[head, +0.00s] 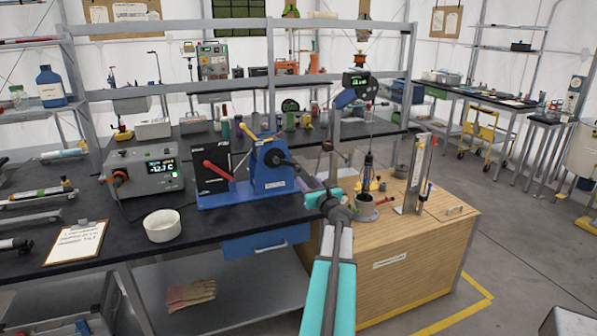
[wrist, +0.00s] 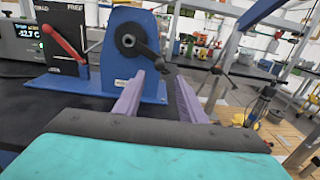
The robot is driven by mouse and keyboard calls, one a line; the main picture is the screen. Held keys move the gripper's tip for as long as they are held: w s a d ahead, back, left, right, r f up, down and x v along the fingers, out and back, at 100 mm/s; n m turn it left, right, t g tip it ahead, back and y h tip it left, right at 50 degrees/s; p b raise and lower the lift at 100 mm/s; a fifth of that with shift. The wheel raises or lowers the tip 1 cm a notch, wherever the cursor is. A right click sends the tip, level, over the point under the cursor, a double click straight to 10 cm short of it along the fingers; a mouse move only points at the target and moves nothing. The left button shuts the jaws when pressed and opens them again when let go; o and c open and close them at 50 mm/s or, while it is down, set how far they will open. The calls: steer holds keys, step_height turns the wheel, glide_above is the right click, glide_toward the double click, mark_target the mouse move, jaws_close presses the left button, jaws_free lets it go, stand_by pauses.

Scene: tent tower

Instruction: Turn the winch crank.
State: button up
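The winch (head: 272,182) is a blue frame on a blue base on the black bench. Its black crank (head: 280,158) points right and slightly down from the hub. In the wrist view, the crank (wrist: 130,40) reaches from the round hub toward my fingertips. My gripper (wrist: 158,78) is open, with its two purple-grey fingers apart. The crank's dark outer end lies just beyond or between the tips; I cannot tell which. In the head view, my gripper (head: 311,182) is just right of the winch, partly hidden by my wrist.
A black box with a red lever (head: 217,170) stands left of the crank. A grey meter (head: 148,172) and white bowl (head: 162,226) sit farther left. A wooden cabinet (head: 400,265) with a pole and instruments stands at right.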

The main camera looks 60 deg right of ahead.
mark_target(299, 171)
steer(key=shift+p+x, duration=0.85)
steer(key=shift+x, duration=3.85)
jaws_close()
